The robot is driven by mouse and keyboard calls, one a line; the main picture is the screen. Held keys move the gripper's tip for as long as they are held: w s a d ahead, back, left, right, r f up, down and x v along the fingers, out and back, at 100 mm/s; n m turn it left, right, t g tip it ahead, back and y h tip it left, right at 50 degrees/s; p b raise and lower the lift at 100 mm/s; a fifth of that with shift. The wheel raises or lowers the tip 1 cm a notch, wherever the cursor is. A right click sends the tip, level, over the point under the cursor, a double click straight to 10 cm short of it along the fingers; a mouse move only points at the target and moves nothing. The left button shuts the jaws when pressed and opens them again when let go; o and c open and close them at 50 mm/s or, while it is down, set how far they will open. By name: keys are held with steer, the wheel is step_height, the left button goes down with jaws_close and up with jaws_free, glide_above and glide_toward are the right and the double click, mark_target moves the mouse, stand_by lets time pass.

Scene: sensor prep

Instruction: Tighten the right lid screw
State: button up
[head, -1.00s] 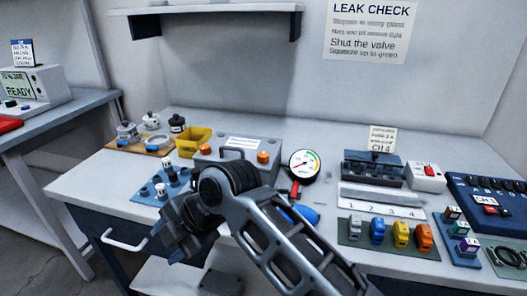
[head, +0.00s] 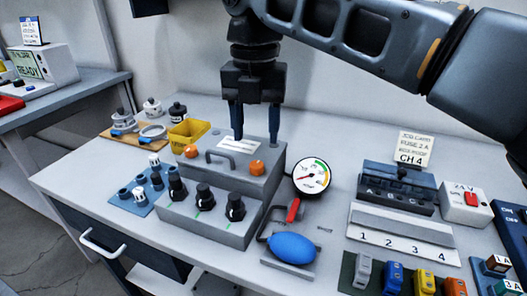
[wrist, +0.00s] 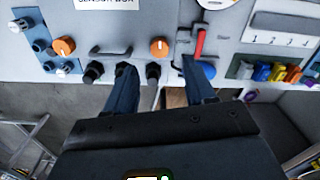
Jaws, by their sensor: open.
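The grey sensor box (head: 222,205) stands on the bench with a handle and label on its lid. The right lid screw (head: 257,167) is an orange knob near the lid's right end; it also shows in the wrist view (wrist: 159,46). The left lid screw (head: 191,150) is a matching orange knob, also in the wrist view (wrist: 63,46). My gripper (head: 254,138) is open and empty, fingers pointing down over the right part of the box. In the wrist view, the right screw appears ahead of the gap between my fingers (wrist: 157,68). The screw is apart from both fingers.
Black knobs (head: 204,196) line the box's front. A gauge (head: 311,177) with a red lever (head: 293,210) and blue bulb (head: 292,248) stands close on the right. A yellow bin (head: 188,133) and blue peg plate (head: 140,193) are on the left. A fuse block (head: 398,187) is farther right.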

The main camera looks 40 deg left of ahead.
mark_target(256, 165)
step_height(256, 165, down, 7)
steer(key=shift+r, duration=0.1)
stand_by(0.4)
jaws_close()
